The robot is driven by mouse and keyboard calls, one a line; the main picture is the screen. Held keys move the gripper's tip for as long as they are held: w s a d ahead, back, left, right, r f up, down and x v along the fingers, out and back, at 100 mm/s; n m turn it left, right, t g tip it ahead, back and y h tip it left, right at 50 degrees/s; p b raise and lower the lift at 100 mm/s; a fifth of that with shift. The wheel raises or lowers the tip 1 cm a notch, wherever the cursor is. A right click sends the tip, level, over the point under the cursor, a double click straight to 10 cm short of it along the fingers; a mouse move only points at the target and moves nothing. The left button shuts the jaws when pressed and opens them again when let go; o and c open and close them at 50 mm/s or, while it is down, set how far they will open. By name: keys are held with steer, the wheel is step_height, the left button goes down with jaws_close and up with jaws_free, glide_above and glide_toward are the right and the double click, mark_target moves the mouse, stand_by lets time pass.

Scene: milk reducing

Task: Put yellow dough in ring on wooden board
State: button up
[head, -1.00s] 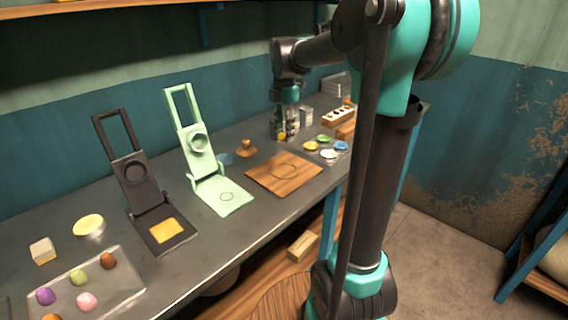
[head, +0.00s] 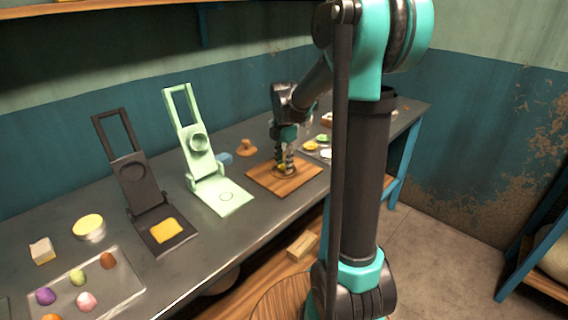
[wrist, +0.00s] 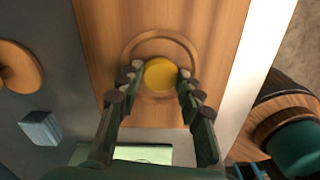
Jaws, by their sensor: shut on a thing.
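The yellow dough (wrist: 160,74) is a round disc between the fingertips of my gripper (wrist: 160,80) in the wrist view. My gripper (head: 284,168) is shut on it over the wooden board (head: 257,177). In the wrist view the ring (wrist: 188,46), a round groove on the wooden board (wrist: 109,22), encircles the dough from above. In the head view the dough (head: 282,167) is a small yellow spot between the fingers. Whether it touches the board is hard to tell.
A light green press (head: 233,197) stands left of the board, and a black press (head: 178,243) further left. Small coloured dishes (head: 311,146) sit right of the board.

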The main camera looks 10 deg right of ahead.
mark_target(284, 166)
steer(key=o, duration=1)
steer(key=shift+f, duration=0.1)
step_height(284, 166, up, 12)
steer(key=shift+r, duration=0.15)
